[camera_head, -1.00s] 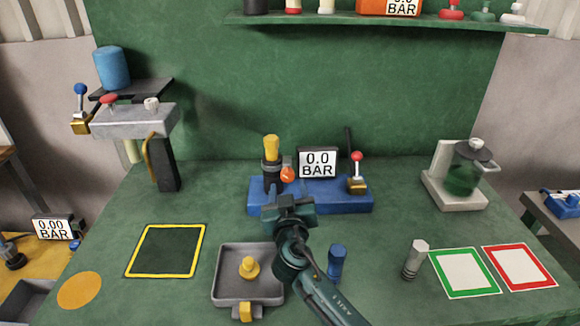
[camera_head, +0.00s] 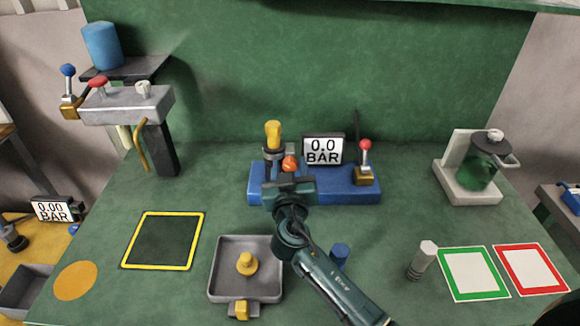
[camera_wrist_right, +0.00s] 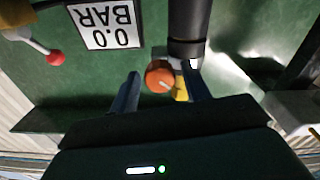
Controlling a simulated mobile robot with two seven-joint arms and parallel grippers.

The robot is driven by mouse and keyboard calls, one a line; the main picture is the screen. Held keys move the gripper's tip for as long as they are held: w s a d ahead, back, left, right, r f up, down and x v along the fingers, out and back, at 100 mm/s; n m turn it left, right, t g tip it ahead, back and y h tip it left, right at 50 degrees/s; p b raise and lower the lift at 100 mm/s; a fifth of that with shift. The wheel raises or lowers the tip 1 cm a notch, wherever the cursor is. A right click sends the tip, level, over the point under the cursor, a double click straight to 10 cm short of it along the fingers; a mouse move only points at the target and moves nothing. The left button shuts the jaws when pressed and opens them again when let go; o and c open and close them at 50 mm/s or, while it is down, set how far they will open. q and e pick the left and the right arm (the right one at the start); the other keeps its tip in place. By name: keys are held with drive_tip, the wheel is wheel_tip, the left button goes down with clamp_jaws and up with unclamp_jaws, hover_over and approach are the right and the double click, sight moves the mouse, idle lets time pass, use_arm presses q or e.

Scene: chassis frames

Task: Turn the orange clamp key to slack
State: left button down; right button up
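The orange clamp key (camera_head: 290,163) is a small round knob on the blue base unit (camera_head: 340,194), beside the black post (camera_head: 272,160) with the yellow top. In the right wrist view the key (camera_wrist_right: 158,76) shows beside the black cylinder, between the lines of my two fingers. My right gripper (camera_head: 289,181) is just in front of the key. Its two fingers are apart, with the key near their tips; I cannot tell whether they touch it. My left gripper is not in view.
A gauge (camera_head: 323,150) reading 0.0 BAR and a red-knobbed lever (camera_head: 366,158) stand right of the key. A grey tray (camera_head: 219,268), a blue cylinder (camera_head: 340,252) and a metal peg (camera_head: 422,260) are on the green table.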

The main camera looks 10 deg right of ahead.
drive_tip(key=c, duration=0.8)
drive_tip(key=shift+c, duration=0.2)
